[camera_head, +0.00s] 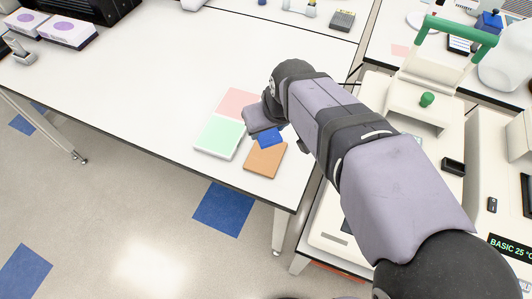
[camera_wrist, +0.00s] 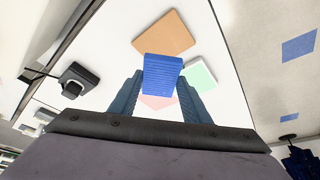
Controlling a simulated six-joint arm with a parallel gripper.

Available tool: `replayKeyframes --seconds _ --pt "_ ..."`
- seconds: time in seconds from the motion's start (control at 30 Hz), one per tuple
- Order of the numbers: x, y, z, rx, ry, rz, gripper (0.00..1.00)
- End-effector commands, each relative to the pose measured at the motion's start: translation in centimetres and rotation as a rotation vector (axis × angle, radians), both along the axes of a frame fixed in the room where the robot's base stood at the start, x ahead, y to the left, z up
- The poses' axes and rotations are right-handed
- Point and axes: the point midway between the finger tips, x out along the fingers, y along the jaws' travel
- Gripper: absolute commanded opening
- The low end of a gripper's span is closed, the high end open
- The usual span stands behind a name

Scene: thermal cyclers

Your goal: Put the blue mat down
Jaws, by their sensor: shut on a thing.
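The blue mat (camera_head: 269,137) is a small blue rectangle just past the end of my gripper (camera_head: 264,128) in the head view. In the wrist view the blue mat (camera_wrist: 162,74) has a ribbed face and sits between the two dark fingers of my gripper (camera_wrist: 160,82), which is shut on it. It is over the group of coloured pads on the white table. Its gap above the table is hard to judge.
An orange pad (camera_head: 265,160), a green pad (camera_head: 217,138) and a partly hidden pink pad (camera_head: 238,101) lie near the table's front right corner. White table (camera_head: 135,85) is clear to the left. A cream thermal cycler (camera_head: 335,222) stands at right.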

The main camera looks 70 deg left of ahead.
Motion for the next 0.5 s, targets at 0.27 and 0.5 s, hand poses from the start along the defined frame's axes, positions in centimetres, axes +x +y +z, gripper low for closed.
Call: replayKeyframes --seconds 0.27,0.5 --pt "0.0 0.0 -0.2 -0.002 0.001 0.027 0.21" --pt "0.0 -0.1 -3.2 -0.006 0.001 0.026 0.21"
